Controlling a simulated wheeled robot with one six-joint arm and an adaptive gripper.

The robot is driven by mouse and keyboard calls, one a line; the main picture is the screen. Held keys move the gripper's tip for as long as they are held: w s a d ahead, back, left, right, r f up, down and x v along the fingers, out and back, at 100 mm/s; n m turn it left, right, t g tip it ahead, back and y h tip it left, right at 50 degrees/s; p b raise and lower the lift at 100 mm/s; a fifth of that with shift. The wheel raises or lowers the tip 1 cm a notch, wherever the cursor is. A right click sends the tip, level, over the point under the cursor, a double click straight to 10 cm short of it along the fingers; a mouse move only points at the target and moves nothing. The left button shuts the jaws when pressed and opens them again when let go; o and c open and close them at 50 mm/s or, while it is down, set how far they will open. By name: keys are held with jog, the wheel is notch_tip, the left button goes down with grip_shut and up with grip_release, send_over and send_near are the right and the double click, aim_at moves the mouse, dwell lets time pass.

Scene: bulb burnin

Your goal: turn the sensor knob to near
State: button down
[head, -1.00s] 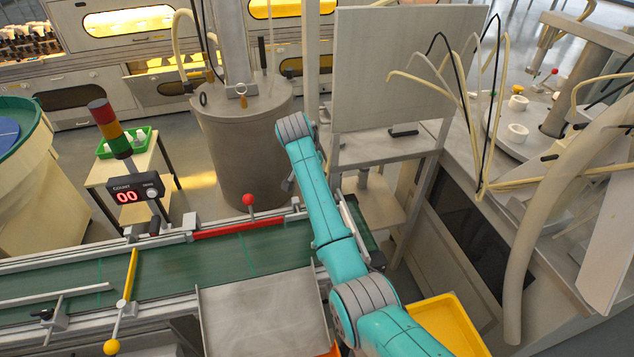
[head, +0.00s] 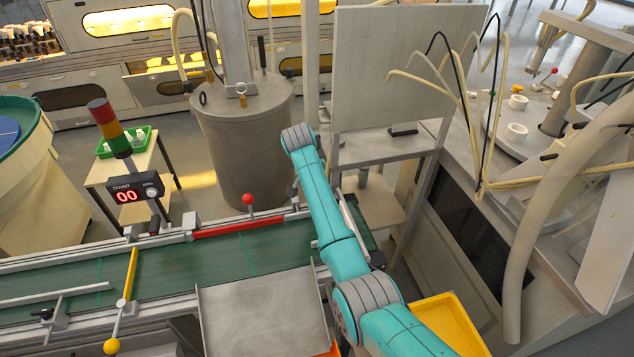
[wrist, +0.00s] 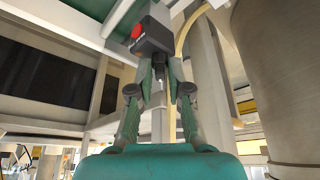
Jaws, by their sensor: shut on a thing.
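In the wrist view, my gripper (wrist: 159,78) has its two dark green fingers reaching up to the underside of a dark sensor box (wrist: 155,38) with a red round spot on its face. The fingers are closed in on a small part under the box, which I take to be the sensor knob; the fingers mostly hide it, and its pointer or setting cannot be read. In the head view, my teal arm reaches over the conveyor (head: 180,266) to its far side, and the arm hides most of the gripper and the sensor.
A red bar (head: 240,229) with a red ball lever (head: 248,200) lies along the conveyor's far edge. A grey drum (head: 245,140) stands behind. A counter (head: 135,190) reads 00.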

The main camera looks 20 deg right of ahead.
jog(key=shift+n, duration=0.4)
jog(key=n, duration=0.2)
jog(key=n+t+y, duration=0.1)
jog(key=shift+s+d+n+y, duration=0.1)
jog(key=shift+d+n+y, duration=0.05)
jog(key=shift+n+y, duration=0.2)
jog(key=n, duration=0.2)
jog(key=n+y, duration=0.1)
jog(key=n, duration=0.1)
jog(key=shift+d+n+y, duration=0.1)
jog(key=shift+n+y, duration=0.15)
jog(key=shift+n, duration=0.1)
jog(key=n+y, duration=0.1)
jog(key=n, duration=0.3)
jog(key=shift+n+y, duration=0.3)
jog(key=shift+y, duration=0.1)
jog(key=shift+d+n+g+y, duration=0.1)
jog(key=shift+n+g+y, duration=0.45)
jog(key=shift+n, duration=1.45)
jog(key=c, duration=1.1)
grip_release()
jog(key=shift+c, duration=0.2)
jog(key=shift+y, duration=0.25)
